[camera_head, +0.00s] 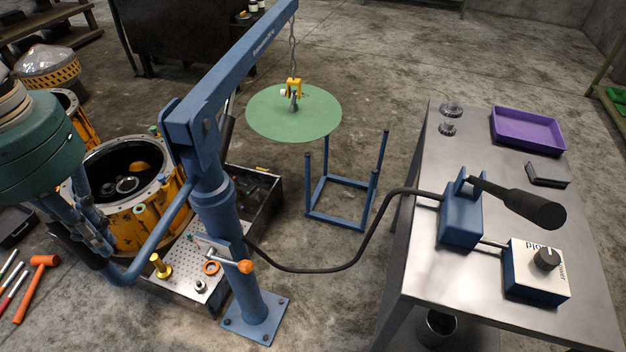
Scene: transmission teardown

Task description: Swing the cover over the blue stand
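The cover, a flat green disc (265,115), hangs level from a chain (292,50) and yellow clamp (294,87) under the blue crane boom (225,75). The blue stand (340,181), an open frame with upright posts, is on the floor just right of and below the disc in the picture. The disc hides part of its far side and appears apart from it. My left gripper (85,235), at the left, appears closed around the dark grip of the crane's curved blue handle (155,248); its fingertips are partly hidden. My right gripper is not in view.
An orange-yellow transmission housing (145,218) stands left of the crane column (222,215). A steel table (440,280) at right carries a purple tray (528,128) and blue control boxes (461,220). A black hose (350,255) links it to the crane. Floor around the stand is clear.

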